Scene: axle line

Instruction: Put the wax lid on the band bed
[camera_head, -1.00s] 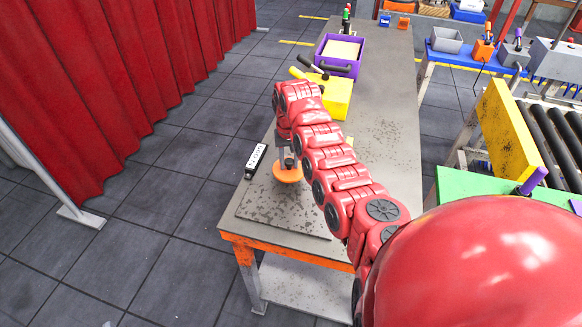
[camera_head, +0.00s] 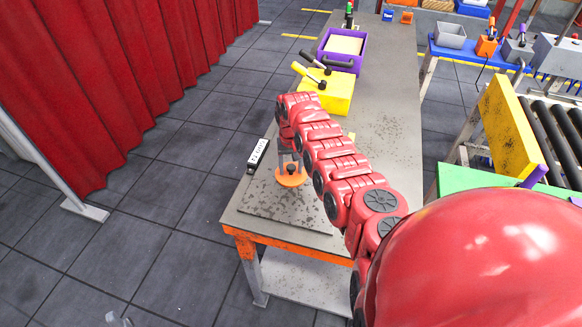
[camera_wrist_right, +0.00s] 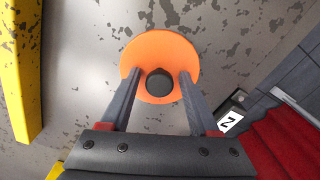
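The wax lid (camera_head: 292,181) is an orange disc with a dark round knob, low over or on the speckled grey surface near the table's front left. In the right wrist view the lid (camera_wrist_right: 160,50) is seen from above. My right gripper (camera_head: 291,165) is above it with fingers apart. In the wrist view the fingertips of this gripper (camera_wrist_right: 160,76) stand either side of the knob, with a gap on both sides. I cannot make out a separate band bed; whatever is under the lid is hidden.
A black block with a white label (camera_head: 258,153) stands at the table's left edge, close to the lid. A yellow box (camera_head: 338,95) with dark-gripped handles and a purple crate (camera_head: 362,48) stand further back. The table's right side is clear.

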